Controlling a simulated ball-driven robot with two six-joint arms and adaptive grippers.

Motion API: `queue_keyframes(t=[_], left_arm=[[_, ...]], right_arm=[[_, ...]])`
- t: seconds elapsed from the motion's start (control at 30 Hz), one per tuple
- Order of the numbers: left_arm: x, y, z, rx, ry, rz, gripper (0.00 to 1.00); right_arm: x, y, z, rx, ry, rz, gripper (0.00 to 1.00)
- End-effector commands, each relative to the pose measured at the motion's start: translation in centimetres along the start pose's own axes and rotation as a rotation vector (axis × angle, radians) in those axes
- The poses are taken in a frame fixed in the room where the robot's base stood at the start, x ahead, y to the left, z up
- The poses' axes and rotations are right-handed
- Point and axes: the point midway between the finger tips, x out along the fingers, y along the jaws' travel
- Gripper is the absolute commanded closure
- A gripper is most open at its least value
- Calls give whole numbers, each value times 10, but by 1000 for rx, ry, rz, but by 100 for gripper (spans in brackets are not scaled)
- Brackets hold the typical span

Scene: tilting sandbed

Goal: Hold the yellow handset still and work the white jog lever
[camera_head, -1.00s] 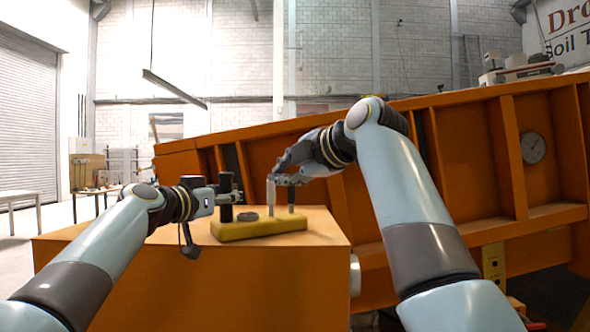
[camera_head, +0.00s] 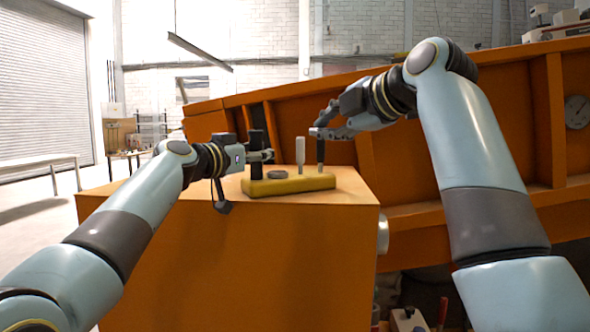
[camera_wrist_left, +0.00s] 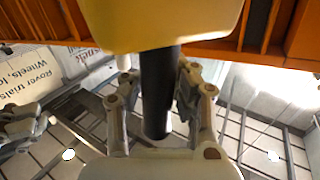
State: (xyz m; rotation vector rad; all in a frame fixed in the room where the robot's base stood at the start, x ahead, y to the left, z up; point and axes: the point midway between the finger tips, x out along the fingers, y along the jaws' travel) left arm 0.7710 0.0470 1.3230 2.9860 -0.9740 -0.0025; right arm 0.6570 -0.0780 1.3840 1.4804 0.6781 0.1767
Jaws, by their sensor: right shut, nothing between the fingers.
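The yellow handset (camera_head: 310,183) lies on top of the orange block. A black post (camera_head: 256,150) stands at its left end, with a flat dark knob (camera_head: 277,174) beside it. My right gripper (camera_head: 318,133) is shut and empty at the black stick's top, right of the white lever; any contact is unclear.
The orange block (camera_head: 240,260) is the handset's support. The large tilted orange sandbed (camera_head: 460,125) rises behind and to the right, with a round gauge (camera_head: 577,111) on it. A table (camera_head: 40,165) stands far left.

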Motion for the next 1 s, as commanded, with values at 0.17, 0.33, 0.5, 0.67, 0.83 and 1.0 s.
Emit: queue_keyframes(t=[0.17, 0.33, 0.5, 0.67, 0.83, 1.0], left_arm=[[0, 0, 0, 0, 0, 0, 62], [0, 0, 0, 1, 1, 0, 62], [-9, -1, 1, 2, 0, 0, 62], [-34, 0, 1, 3, 0, -2, 62], [-72, -1, 1, 3, 0, -3, 62], [-103, -1, 1, 2, 0, -2, 62]], right_arm=[[0, 0, 0, 0, 0, 0, 100], [0, 0, 0, 0, 0, 0, 100], [0, 0, 0, 0, 0, 0, 100], [0, 0, 0, 0, 0, 0, 100], [0, 0, 0, 0, 0, 0, 100], [0, 0, 0, 0, 0, 0, 100]])
